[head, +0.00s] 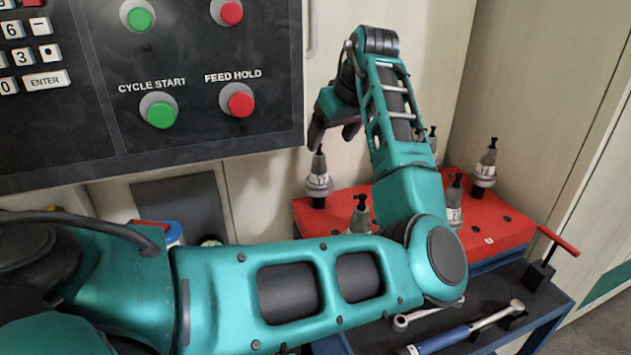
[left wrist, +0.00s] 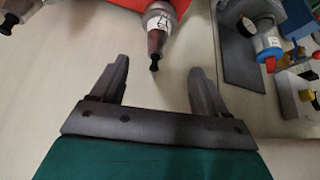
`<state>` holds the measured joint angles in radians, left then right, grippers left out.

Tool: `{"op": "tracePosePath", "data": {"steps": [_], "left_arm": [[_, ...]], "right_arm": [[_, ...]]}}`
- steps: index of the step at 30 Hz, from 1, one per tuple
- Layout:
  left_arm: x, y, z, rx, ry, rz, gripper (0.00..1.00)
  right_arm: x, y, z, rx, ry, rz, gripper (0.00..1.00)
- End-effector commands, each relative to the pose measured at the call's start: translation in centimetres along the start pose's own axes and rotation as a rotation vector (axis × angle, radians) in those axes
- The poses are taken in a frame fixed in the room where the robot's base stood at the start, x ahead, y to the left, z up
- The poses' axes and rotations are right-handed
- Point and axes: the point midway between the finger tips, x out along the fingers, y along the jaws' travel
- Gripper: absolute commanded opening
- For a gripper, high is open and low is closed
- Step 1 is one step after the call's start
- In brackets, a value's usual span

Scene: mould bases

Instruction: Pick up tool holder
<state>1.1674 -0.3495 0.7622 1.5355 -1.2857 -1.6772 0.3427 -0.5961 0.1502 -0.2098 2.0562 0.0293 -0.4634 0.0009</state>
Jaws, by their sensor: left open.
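Several metal tool holders with black top knobs stand upright in a red rack (head: 500,235). One tool holder (head: 319,180) is at the rack's left back, just below my left gripper (head: 333,130). Others are at the right back (head: 485,168), the middle (head: 454,200) and the left front (head: 362,215), partly hidden by my arm. In the left wrist view my left gripper (left wrist: 155,85) is open and empty. A tool holder (left wrist: 159,30) lies ahead of the fingers, its black knob nearly level with the gap between the tips and apart from them. My right gripper is not in view.
A control panel (head: 190,60) with buttons is on the left. A lower dark tray (head: 430,330) holds a wrench (head: 500,317) and a red T-handle tool (head: 558,241). A cabinet wall (head: 540,90) closes the right side. A blue-and-white item (left wrist: 268,45) shows right in the wrist view.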

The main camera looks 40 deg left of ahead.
Motion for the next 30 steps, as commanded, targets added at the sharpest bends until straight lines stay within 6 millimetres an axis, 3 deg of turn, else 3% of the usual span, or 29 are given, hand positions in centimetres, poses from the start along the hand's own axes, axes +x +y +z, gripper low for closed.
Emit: {"op": "tracePosePath", "data": {"steps": [3, 9, 14, 24, 30], "left_arm": [[2.7, -0.1, 0.2, 0.001, -0.003, -0.004, 0.75], [5.7, 0.0, 0.1, 0.0, -0.001, -0.001, 0.75], [6.7, 0.1, 0.1, 0.0, -0.002, -0.001, 0.75], [11.2, 0.4, 0.1, 0.0, -0.002, -0.001, 0.75], [11.6, 0.5, 0.1, -0.001, -0.001, 0.0, 0.75]], "right_arm": [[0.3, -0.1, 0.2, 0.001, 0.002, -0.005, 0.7], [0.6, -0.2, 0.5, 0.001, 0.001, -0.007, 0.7], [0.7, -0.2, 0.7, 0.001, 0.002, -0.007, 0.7], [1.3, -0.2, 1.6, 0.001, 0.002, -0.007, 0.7], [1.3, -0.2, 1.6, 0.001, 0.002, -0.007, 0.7]]}}
